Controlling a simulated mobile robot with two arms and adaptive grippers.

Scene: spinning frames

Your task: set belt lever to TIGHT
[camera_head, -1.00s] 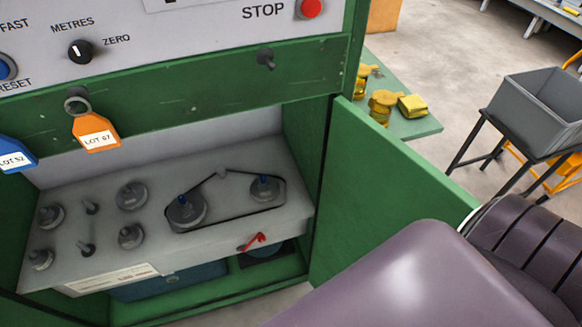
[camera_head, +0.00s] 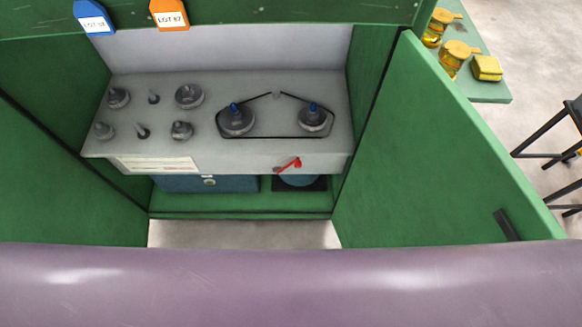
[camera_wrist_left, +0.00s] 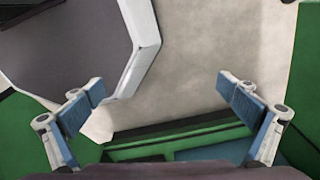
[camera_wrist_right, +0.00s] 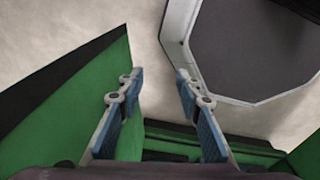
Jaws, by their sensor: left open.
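The red belt lever (camera_head: 289,165) sits on the front face of the grey shelf (camera_head: 240,160), with its handle tilted up to the right. Any TIGHT marking is too small to read. Above it, a thin black belt (camera_head: 262,137) runs around two grey pulleys with blue tops, the left pulley (camera_head: 237,121) and the right pulley (camera_head: 313,119). Neither gripper shows in the head view. My left gripper (camera_wrist_left: 162,90) is open and empty in the left wrist view. My right gripper (camera_wrist_right: 158,82) has its fingers apart and empty in the right wrist view. Neither wrist view shows the lever.
A green cabinet door (camera_head: 430,150) stands open on the right, with a dark handle (camera_head: 507,225). Blue (camera_head: 93,17) and orange (camera_head: 169,14) tags hang above the opening. A blue box (camera_head: 205,184) sits under the shelf. A green table (camera_head: 488,90) with yellow items stands beyond the door.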

